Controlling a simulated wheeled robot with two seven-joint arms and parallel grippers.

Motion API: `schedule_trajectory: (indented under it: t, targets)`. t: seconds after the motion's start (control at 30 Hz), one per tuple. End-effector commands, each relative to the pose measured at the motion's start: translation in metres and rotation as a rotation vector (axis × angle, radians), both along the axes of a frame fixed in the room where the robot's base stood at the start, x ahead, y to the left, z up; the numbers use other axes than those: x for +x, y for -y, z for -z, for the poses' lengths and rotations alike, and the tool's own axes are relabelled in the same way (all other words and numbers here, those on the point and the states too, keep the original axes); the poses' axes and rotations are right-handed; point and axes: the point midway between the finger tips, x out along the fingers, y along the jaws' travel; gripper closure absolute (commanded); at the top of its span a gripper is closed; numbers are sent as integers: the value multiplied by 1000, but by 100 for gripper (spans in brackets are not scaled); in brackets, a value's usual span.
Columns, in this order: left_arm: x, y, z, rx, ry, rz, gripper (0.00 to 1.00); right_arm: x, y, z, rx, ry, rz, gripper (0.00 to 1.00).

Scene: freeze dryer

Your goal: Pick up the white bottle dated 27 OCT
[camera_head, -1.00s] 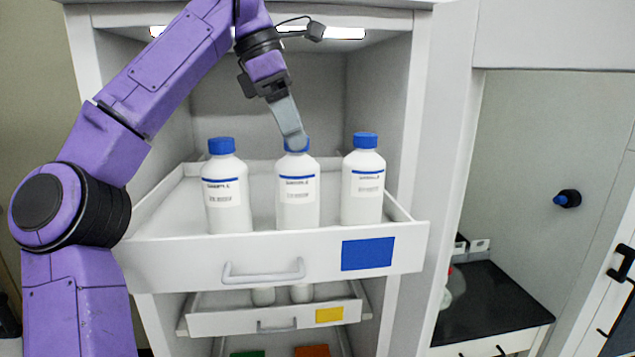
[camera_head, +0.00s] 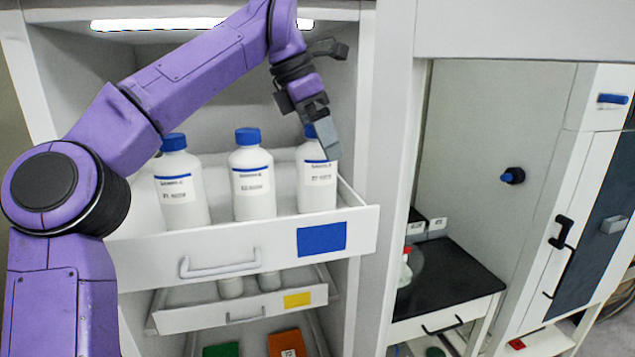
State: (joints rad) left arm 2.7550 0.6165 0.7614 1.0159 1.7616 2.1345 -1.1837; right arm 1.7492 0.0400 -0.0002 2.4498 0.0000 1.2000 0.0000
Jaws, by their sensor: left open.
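Three white bottles with blue caps stand upright in the pulled-out top drawer: the left bottle (camera_head: 183,187), the middle bottle (camera_head: 252,188) and the right bottle (camera_head: 317,182). Each has a white label with a blue line along its top; the dates are too small to read. My left gripper (camera_head: 325,146) comes down from above at the right bottle's cap, its fingers in front of part of the cap and neck. It is open. Whether the fingers touch the bottle I cannot tell. My right gripper is out of view.
The top drawer (camera_head: 220,258) has a grey handle and a blue panel. A lower drawer (camera_head: 180,318) with a yellow panel also stands out. To the right is a black worktop (camera_head: 450,283) and an open-fronted chamber. The cabinet's side wall (camera_head: 398,130) is close to the gripper's right.

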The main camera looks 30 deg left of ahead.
Motion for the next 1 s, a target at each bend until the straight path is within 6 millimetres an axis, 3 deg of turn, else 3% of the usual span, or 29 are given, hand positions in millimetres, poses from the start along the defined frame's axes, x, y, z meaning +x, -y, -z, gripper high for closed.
schedule_trajectory:
  t: [0.27, 0.37, 0.5, 0.6, 0.87, 1.0]
  targets:
    - [2, 1, 7, -3, 2, -2, 0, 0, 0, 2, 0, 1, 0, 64]
    - [2, 2, 7, -2, 1, -1, 26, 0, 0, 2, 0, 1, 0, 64]
    - [2, 2, 7, -1, 2, 0, 72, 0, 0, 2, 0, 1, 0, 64]
    - [2, 2, 6, -2, 4, 0, 98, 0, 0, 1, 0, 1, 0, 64]
    - [2, 1, 3, -1, 3, 0, 99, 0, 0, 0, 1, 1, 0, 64]
    - [2, 1, -13, 0, 4, -3, 99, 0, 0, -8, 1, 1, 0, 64]
